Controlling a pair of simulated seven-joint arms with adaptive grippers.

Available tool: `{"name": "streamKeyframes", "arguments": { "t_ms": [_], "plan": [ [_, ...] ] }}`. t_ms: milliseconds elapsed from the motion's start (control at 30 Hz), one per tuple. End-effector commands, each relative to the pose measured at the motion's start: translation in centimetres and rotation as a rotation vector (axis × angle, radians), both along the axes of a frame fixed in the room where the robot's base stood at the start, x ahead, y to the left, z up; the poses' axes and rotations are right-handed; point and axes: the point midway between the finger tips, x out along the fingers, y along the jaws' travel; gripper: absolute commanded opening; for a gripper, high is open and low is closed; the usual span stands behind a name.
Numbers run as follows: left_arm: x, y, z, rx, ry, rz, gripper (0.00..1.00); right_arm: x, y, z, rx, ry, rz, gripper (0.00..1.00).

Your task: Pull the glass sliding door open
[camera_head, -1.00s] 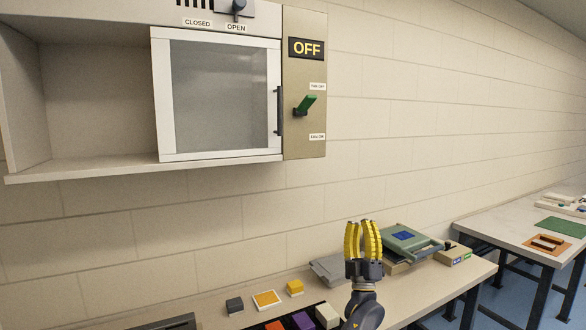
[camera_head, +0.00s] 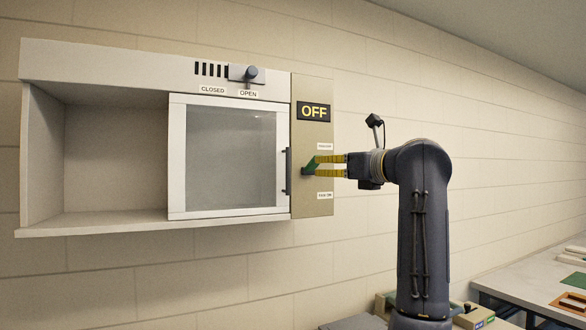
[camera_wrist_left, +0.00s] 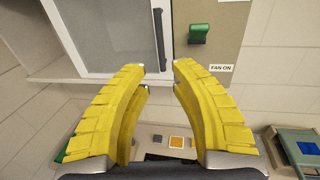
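The glass sliding door (camera_head: 232,160), white-framed with a grey pane, covers the right part of the wall cabinet; the left part is uncovered. Its dark vertical handle (camera_head: 288,171) is on the door's right edge and also shows in the left wrist view (camera_wrist_left: 159,38). My left gripper (camera_head: 318,165) points left at the beige switch panel, its yellow fingers beside the green lever (camera_head: 308,166). In the left wrist view its fingertips (camera_wrist_left: 159,66) are apart with nothing between them, below the handle and the lever (camera_wrist_left: 199,34). My right gripper is not in view.
A sign (camera_head: 314,111) reads OFF above the lever. A knob (camera_head: 251,73) sits above the OPEN label on the cabinet's top rail. The worktable with a green device (camera_wrist_left: 298,146) and small blocks lies below. The wall to the right is bare.

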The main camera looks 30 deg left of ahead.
Motion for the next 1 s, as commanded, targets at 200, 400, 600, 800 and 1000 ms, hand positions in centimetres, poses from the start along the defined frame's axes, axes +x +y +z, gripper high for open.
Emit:
{"name": "streamKeyframes", "arguments": {
  "t_ms": [200, 400, 600, 800, 1000],
  "plan": [
    [1.0, 2.6, 0.0, 0.0, 0.001, 0.004, 0.23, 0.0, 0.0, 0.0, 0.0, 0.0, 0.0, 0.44],
    [2.4, 6.0, 0.0, 0.002, 0.001, 0.004, 0.23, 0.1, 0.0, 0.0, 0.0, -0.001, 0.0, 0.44],
    [3.9, 9.4, 0.0, 0.003, 0.003, 0.005, 0.23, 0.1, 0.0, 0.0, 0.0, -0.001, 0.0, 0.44],
    [5.1, 12.3, 0.1, 0.003, 0.002, 0.004, 0.23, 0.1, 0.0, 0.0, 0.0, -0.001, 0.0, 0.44],
    [6.0, 14.4, 0.0, 0.003, 0.002, 0.004, 0.23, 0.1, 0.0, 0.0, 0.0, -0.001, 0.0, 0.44]
  ]
}}
